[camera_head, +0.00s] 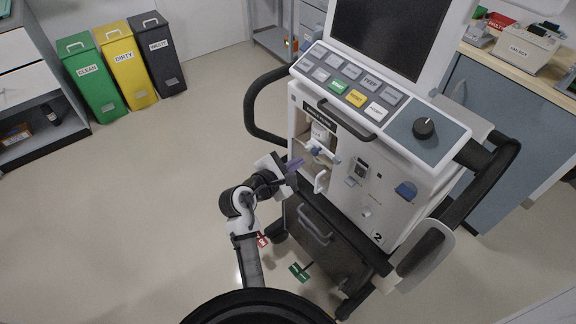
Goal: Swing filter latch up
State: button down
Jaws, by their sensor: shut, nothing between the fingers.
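The ventilator (400,150) stands right of centre with its front toward me. An open bay in its upper left front holds white fittings and a small blue part (315,151). A white handle-like piece (320,181) sits at the bay's lower right edge. I cannot tell for certain which small part is the filter latch. My gripper (297,163) is shut and empty, its purple-tinted fingers at the left side of the bay. The fingertips are small, and I cannot tell whether they touch anything.
A dark drawer (318,228) with a handle is below the bay. A black side rail (262,105) curves out left of the ventilator. Green (95,82), yellow (126,67) and dark (158,55) bins stand at the upper left. Open floor lies to the left.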

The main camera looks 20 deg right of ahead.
jog(key=shift+p+x, duration=0.3)
jog(key=shift+x, duration=2)
jog(key=shift+w+a+r, duration=0.1)
jog(key=shift+r+m+t, duration=0.2)
jog(key=shift+m+t, duration=0.1)
